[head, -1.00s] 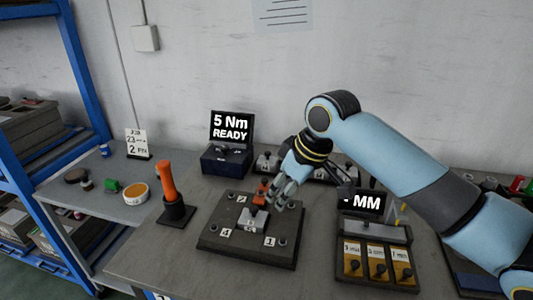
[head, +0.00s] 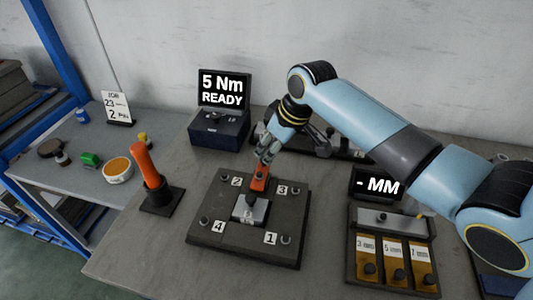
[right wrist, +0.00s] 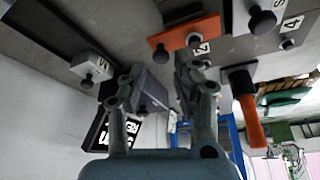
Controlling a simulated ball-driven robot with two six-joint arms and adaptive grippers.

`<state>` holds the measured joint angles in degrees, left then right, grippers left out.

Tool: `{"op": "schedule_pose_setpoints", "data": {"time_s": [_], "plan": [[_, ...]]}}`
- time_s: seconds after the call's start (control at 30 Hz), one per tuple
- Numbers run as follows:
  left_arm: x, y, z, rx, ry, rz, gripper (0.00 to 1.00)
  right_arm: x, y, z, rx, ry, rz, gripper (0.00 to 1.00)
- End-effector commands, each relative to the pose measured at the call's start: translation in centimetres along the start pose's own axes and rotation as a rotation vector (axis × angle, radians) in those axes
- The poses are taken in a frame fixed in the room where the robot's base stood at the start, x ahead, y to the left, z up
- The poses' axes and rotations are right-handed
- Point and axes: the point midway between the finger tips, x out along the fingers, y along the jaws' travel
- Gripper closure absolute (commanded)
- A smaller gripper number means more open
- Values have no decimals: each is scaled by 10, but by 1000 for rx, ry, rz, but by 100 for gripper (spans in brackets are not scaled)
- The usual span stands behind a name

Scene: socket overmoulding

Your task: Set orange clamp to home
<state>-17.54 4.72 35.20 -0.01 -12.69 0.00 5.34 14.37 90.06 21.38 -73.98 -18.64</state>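The orange clamp (head: 260,179) sits on the dark fixture plate (head: 225,247), at the back edge of a light grey block (head: 250,210) in the plate's middle. It also shows in the right wrist view as an orange bar (right wrist: 184,39) with dark knobs. My right gripper (head: 267,155) is just behind and above the clamp in the head view. In the right wrist view its two fingers (right wrist: 150,88) are spread with a gap between them, and the clamp lies beyond the tips. Whether a finger touches the clamp is unclear. My left gripper is not in view.
An orange-handled tool (head: 148,163) stands in a dark holder left of the plate. A torque box (head: 221,127) reading "5 Nm READY" is behind. A tray with yellow slots (head: 393,261) and an "MM" display (head: 377,186) are to the right. Bare table lies in front.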

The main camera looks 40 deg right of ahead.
Motion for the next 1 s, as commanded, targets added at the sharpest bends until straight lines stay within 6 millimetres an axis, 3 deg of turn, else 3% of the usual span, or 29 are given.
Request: {"op": "schedule_pose_setpoints", "data": {"time_s": [0.2,0.53,0.8,1.0], "plan": [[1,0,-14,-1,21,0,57,27,0,0,0,0,-1,70],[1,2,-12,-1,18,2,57,32,0,0,0,1,0,70],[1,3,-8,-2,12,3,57,32,0,0,0,1,0,100],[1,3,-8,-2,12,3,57,32,0,0,0,1,0,100]]}}
